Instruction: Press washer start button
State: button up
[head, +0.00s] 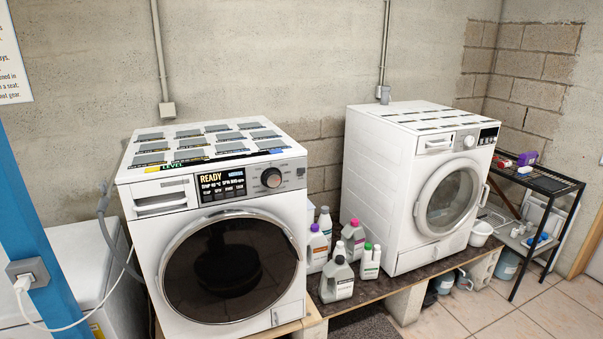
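A white washer (170,245) stands in the left middle of the head view, with a round dark glass door (230,268) that is closed. Its control panel has a lit black display (222,184) reading "READY", with small buttons under the top line of text. A dark round knob (271,178) sits right of the display. Which button is the start button is too small to tell. A second white front-loading machine (380,190) stands to the right, its round door (449,196) seemingly closed. My gripper is not in view.
Several bottles (338,278) stand between the two machines on a low plank on blocks (405,308). A black shelf rack (545,183) stands far right. A blue post (30,220) with a socket and white cable is at left. Tiled floor (480,315) is open at lower right.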

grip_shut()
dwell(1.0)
